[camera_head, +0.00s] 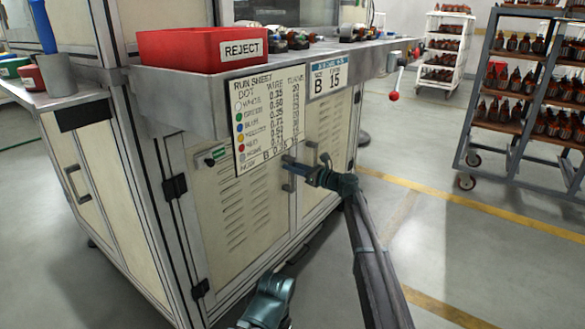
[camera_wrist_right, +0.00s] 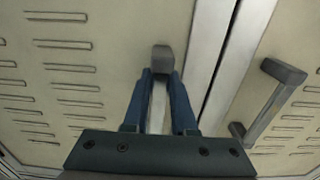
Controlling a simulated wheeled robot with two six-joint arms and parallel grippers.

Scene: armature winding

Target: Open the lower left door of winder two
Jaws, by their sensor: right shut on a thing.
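The left lower door (camera_head: 235,225) of the winder cabinet is a cream louvred panel with dark hinges on its left side. It looks shut, level with the right door (camera_head: 325,130). My right gripper (camera_head: 290,167) is at the left door's handle (camera_head: 287,187), near the seam between the doors. In the right wrist view, the blue fingers of my right gripper (camera_wrist_right: 163,88) are shut on this handle (camera_wrist_right: 162,60), one finger on each side. The left door (camera_wrist_right: 75,70) fills the left of that view. My left gripper's fingers are not in view.
The right door's handle (camera_wrist_right: 268,100) is close by on the right. A run sheet (camera_head: 268,118) hangs over the door's top. A red reject bin (camera_head: 195,50) sits on the ledge above. A red-knobbed lever (camera_head: 394,95) juts out at right. The floor in front is open.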

